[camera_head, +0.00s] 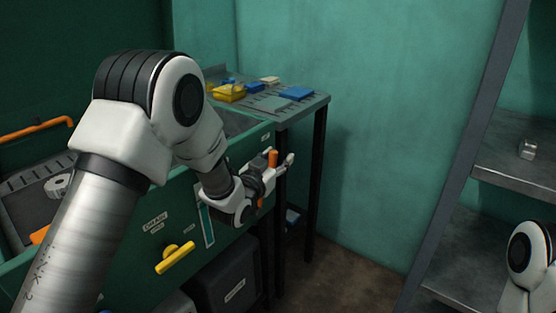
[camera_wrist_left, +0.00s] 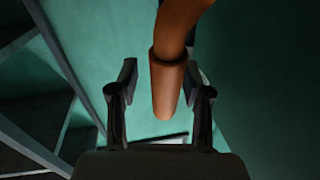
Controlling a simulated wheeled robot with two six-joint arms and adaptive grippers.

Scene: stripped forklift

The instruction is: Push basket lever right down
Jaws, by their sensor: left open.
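The right basket lever (camera_head: 272,158) shows as a short orange handle at the right end of the green basin unit. In the left wrist view the orange lever (camera_wrist_left: 166,92) comes down from the top, its rounded end between the two dark fingers. My left gripper (camera_head: 262,180) is open at the lever, with a finger on either side of it. A narrow gap shows on the left side of the lever; contact on the right side is unclear. My right gripper is out of view; only a part of my right arm shows at the lower right.
Another orange lever (camera_head: 38,127) stands at the left of the basin. A yellow handle (camera_head: 175,257) sits on the green front panel. A metal side table (camera_head: 318,100) holds yellow and blue items. A metal shelf (camera_head: 510,163) stands at right, with open floor (camera_head: 345,285) between.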

